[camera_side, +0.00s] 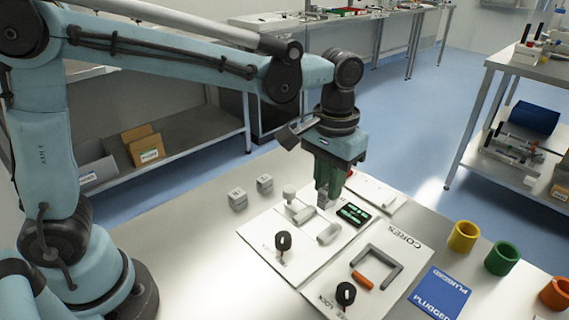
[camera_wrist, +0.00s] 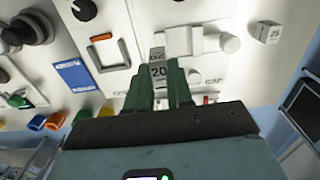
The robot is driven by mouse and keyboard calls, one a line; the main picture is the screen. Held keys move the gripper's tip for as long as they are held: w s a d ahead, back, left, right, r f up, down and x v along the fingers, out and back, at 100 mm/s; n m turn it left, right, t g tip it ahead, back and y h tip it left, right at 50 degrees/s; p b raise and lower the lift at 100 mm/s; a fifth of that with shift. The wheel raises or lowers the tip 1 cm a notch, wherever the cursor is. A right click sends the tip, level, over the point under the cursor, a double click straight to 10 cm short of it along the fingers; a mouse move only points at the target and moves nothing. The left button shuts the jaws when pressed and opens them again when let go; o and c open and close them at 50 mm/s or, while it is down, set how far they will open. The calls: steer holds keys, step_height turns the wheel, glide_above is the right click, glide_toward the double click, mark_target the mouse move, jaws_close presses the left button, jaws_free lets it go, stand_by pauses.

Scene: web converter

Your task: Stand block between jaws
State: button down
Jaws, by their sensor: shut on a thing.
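My gripper (camera_side: 332,192) has green fingers and points down over the white plate with the pale jaws. In the wrist view my gripper (camera_wrist: 158,82) is shut on a small grey block (camera_wrist: 158,68) marked "20". The block also shows in the side view (camera_side: 322,200), at the fingertips. One pale jaw (camera_side: 328,234) lies just in front of the block in the side view, and another pale piece (camera_side: 300,214) lies to its left. In the wrist view the pale jaw parts (camera_wrist: 180,42) are beside the block. I cannot tell whether the block touches the plate.
Two grey blocks (camera_side: 237,199) (camera_side: 265,184) stand on the table at left. A green display (camera_side: 353,213) sits right of the gripper. Black knobs (camera_side: 283,241) (camera_side: 346,293) stand on the plates. A blue card (camera_side: 440,292) and yellow (camera_side: 463,236), green (camera_side: 502,258) and orange (camera_side: 557,293) rings lie at right.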

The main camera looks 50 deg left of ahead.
steer(key=s+d, duration=0.4)
steer(key=s, duration=0.2)
steer(key=w+a+f, duration=0.4)
steer(key=w+a, duration=0.1)
steer(key=w+a+f, duration=0.2)
steer(key=w, duration=0.1)
steer(key=shift+w+a, duration=0.1)
steer(key=shift+a, duration=0.2)
steer(key=shift+f, duration=2.05)
steer(key=shift+f, duration=0.1)
steer(key=c, duration=1)
jaws_free()
